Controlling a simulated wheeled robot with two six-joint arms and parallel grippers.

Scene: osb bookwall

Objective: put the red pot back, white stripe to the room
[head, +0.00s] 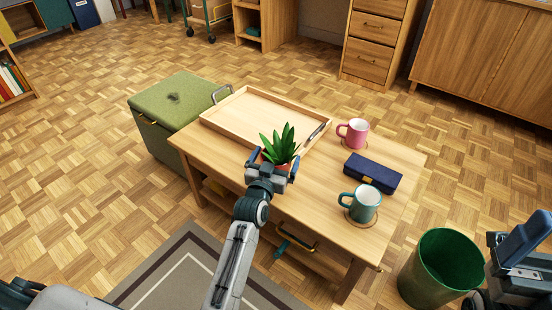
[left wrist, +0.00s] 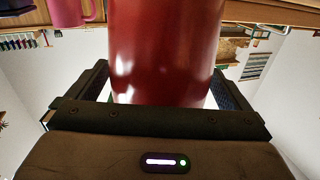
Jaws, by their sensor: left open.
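In the left wrist view the glossy red pot (left wrist: 165,50) fills the space between the two fingers (left wrist: 160,90). No white stripe shows on the side facing that camera. The pot's base is hidden in the head view. My right gripper (head: 512,250) is at the lower right, partly cut off, away from the table.
A wooden tray (head: 230,118) lies behind the pot. A pink mug (head: 357,133), a navy case (head: 373,172) and a teal mug (head: 365,204) stand to the right on the table (head: 310,200). A green stool (head: 175,99) is at left; a green bin (head: 443,265) is at right.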

